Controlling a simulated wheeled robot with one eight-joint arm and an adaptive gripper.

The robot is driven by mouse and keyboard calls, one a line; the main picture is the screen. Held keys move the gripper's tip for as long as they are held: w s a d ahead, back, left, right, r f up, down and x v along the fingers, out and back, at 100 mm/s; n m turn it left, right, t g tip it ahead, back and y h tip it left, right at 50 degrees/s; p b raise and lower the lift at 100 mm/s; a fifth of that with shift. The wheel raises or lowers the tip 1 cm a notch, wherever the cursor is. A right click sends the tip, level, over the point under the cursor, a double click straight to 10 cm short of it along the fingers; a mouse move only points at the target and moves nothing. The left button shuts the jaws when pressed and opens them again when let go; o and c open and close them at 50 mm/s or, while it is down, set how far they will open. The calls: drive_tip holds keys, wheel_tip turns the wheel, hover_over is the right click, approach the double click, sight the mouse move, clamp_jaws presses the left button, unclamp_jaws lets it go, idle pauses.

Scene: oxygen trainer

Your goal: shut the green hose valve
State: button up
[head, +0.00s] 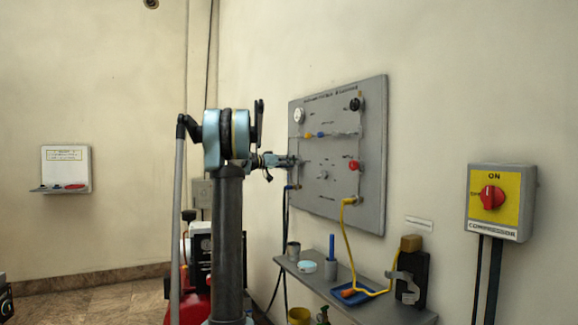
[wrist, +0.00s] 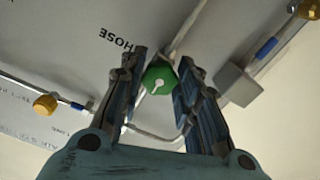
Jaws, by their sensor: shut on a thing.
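The green hose valve (wrist: 158,79) is a round green knob with a pale keyhole-shaped mark, beside the printed word HOSE in the wrist view. My gripper (wrist: 160,72) has one finger on each side of the knob and is shut on it. In the head view my gripper (head: 287,160) reaches the left edge of the grey wall panel (head: 335,215). The valve is hidden there behind my gripper.
A red knob (head: 354,165) and a yellow hose (head: 349,240) are on the panel. A shelf (head: 385,309) with a blue tray (head: 342,294) juts out below. A yellow COMPRESSOR switch box (head: 499,215) is at right. Brass-yellow knobs (wrist: 45,104) flank the valve.

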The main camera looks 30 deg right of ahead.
drive_tip(key=shift+w, duration=0.15)
idle(0.4)
drive_tip(key=o, duration=1.1)
drive_tip(key=shift+f, duration=0.1)
drive_tip(key=a, duration=1.2)
drive_tip(key=shift+w, duration=0.1)
drive_tip(key=shift+f, duration=0.1)
